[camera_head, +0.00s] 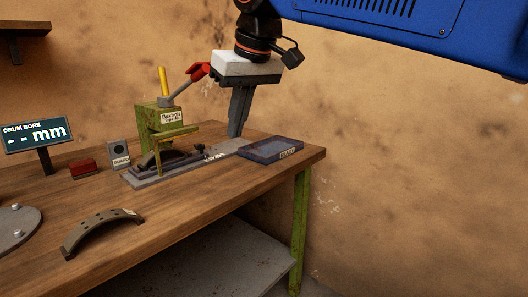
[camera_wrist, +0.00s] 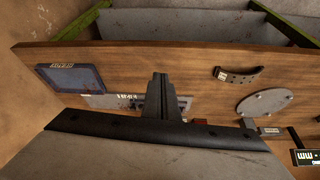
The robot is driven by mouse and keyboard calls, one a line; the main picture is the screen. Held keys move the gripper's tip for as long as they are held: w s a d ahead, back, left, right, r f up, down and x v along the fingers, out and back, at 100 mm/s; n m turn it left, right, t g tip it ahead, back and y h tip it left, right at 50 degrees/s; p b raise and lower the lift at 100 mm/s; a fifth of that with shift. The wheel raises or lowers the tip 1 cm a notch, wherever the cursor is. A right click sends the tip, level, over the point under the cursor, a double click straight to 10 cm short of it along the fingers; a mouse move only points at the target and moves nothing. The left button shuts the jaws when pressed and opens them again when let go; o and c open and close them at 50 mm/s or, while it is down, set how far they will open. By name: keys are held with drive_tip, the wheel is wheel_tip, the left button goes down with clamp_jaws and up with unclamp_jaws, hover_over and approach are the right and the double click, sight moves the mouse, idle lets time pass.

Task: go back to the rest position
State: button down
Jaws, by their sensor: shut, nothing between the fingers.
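My gripper (camera_head: 235,132) is at the upper right of the bench in the head view, fingers pointing down. Its fingers are together with nothing between them. They appear over or behind the right end of the grey base plate of the green press (camera_head: 163,122); I cannot tell the height. In the wrist view the closed fingers (camera_wrist: 160,76) stand out over the bench and hide part of the press. The red-handled lever (camera_head: 198,72) of the press lies close to the left of my gripper in the head view; I cannot tell whether they touch.
The wooden bench (camera_head: 190,218) carries a dark blue tray (camera_head: 271,149), a curved shoe (camera_head: 100,229), a round grey plate (camera_head: 16,226), a red block (camera_head: 83,168), a small grey box (camera_head: 118,153) and a display (camera_head: 38,135). A wall stands behind. The bench front is mostly clear.

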drive_tip(key=s+d+f+m+h, duration=0.1)
drive_tip(key=s+d+f+m, duration=0.1)
drive_tip(key=d+f, duration=0.75)
drive_tip(key=s+d+f+m+h, duration=0.1)
drive_tip(key=s+d+f+m, duration=0.15)
drive_tip(key=d+f, duration=0.7)
drive_tip(key=s+d+f+m+t+h, duration=0.1)
drive_tip(key=s+d+f+m, duration=0.2)
drive_tip(key=s+d+f, duration=0.9)
drive_tip(key=d+f, duration=0.3)
drive_tip(key=shift+d, duration=0.35)
